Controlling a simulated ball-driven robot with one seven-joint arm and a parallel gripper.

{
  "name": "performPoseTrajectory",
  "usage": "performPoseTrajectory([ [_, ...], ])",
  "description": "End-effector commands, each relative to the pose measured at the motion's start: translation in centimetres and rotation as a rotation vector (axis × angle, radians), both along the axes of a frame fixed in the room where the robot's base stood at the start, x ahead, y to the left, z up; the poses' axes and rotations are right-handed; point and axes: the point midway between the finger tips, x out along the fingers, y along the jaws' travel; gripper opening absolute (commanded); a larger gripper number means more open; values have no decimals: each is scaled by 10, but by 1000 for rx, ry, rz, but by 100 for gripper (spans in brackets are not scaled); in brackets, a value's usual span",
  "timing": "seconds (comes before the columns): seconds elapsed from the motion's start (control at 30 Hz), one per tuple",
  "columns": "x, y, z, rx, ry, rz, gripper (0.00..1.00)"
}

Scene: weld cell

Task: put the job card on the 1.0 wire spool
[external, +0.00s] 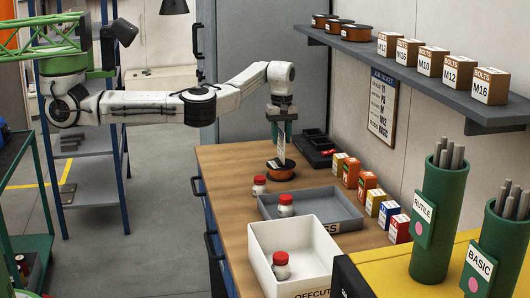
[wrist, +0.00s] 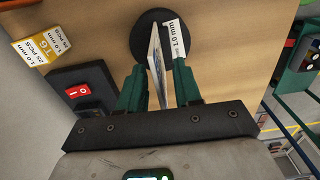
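The job card (external: 282,152) is a thin pale card standing upright between the two green fingers of my gripper (external: 283,142). In the wrist view the job card (wrist: 155,62) shows nearly edge-on between the fingers (wrist: 160,78); the gripper appears shut on it. The 1.0 wire spool (external: 281,171) is a dark, copper-sided disc lying flat on the bench directly below. In the wrist view its dark top (wrist: 148,28) lies beyond the card, with a white 1.0 mm label (wrist: 177,40) beside it. The card's lower end is at or just above the spool; contact cannot be told.
In front stand a red-capped jar (external: 259,186), a grey tray (external: 343,209) and a white offcut bin (external: 262,259). A shelf (external: 400,72) overhangs the bench's back. Bare wood (external: 225,165) lies left of the spool.

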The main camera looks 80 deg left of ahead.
Motion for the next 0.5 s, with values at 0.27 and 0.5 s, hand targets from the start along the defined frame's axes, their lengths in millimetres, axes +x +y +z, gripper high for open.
performPoseTrajectory([
  [0.27,1,1,57,2,-3,1,34],
  [0.5,0,1,96,1,-1,0,34],
])
